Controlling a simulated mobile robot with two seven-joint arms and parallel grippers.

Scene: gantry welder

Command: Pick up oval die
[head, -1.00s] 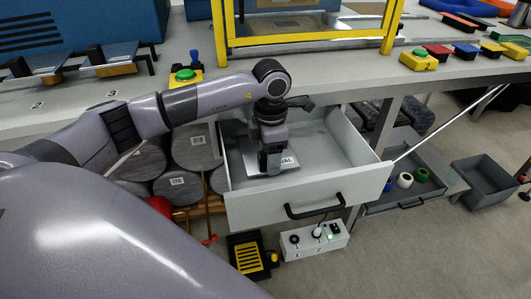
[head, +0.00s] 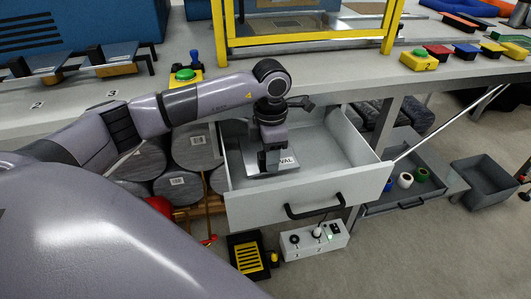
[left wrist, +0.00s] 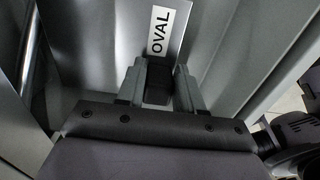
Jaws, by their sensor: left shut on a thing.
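My left gripper (head: 270,168) reaches down into the drawer at the plate's near side. In the left wrist view my left gripper's fingers (left wrist: 160,82) are closed on a dark block-shaped grip at the plate's edge. The gripper hides part of the plate in the head view. My right gripper does not show.
The drawer's walls stand close around my left gripper; its right half is empty. A yellow frame (head: 310,40) stands on the bench above. A green button on a yellow box (head: 185,75) is near my forearm. A lower drawer (head: 400,203) with coloured rolls is open at right.

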